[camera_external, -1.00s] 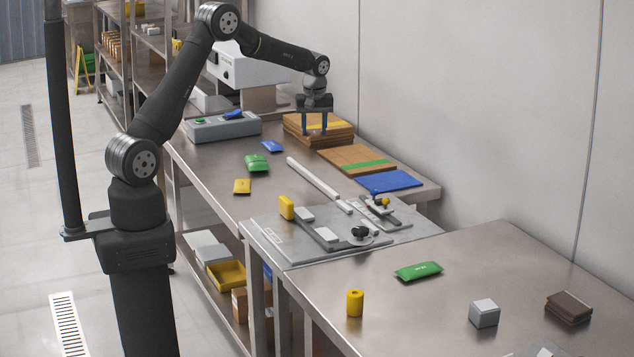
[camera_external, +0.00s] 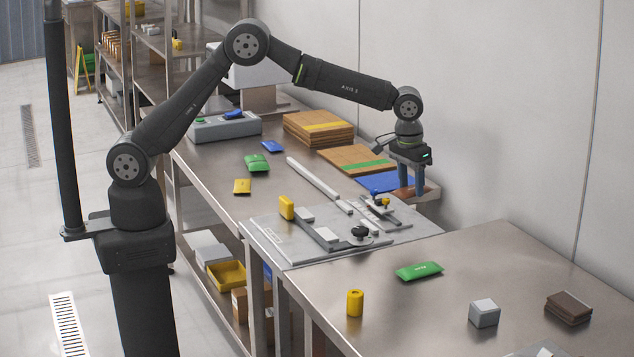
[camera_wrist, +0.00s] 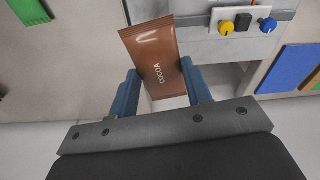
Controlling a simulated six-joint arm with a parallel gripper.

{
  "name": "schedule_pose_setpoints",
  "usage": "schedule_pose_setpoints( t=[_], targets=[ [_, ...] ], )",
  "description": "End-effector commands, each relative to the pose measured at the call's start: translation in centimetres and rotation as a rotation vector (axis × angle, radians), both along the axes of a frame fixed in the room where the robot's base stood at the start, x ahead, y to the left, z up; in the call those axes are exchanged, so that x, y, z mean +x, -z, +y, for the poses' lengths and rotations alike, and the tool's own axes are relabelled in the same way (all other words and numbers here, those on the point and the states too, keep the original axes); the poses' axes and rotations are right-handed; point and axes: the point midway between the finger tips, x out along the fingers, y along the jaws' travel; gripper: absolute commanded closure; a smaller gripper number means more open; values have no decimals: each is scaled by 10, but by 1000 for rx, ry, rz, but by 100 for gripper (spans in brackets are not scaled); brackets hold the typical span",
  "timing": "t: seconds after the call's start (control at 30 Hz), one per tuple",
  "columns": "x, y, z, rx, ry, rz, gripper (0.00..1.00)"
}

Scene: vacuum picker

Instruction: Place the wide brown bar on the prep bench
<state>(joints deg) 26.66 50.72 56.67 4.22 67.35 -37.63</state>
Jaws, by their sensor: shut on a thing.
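In the external view the brown bar (camera_external: 425,193) shows low between the fingers, partly hidden. It is held in the air near the far right corner of the long steel bench (camera_external: 215,165), beside the blue mat (camera_external: 372,182). A second steel bench (camera_external: 450,240) stands nearer the camera. I cannot tell which bench is the prep bench.
The nearer bench carries a green packet (camera_external: 419,271), a yellow cylinder (camera_external: 355,303), a grey cube (camera_external: 484,313) and a dark brown stack (camera_external: 568,307). A grey fixture plate (camera_external: 280,238) with knobs sits between the benches. The wall is close behind. The nearer bench's middle is clear.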

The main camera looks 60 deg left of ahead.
Motion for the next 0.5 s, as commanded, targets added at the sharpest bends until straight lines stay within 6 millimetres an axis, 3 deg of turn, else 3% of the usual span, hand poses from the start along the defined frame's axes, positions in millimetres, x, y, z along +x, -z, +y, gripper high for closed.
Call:
schedule_pose_setpoints(
  t=[0.03,0.1,0.27,0.5],
  targets=[
    [-12,-1,-29,0,55,-1,78],
    [-29,-2,-64,-1,128,-1,78],
    [-75,-3,-139,-2,292,-2,78],
    [-160,-6,-240,-2,536,-2,78]
  ],
)
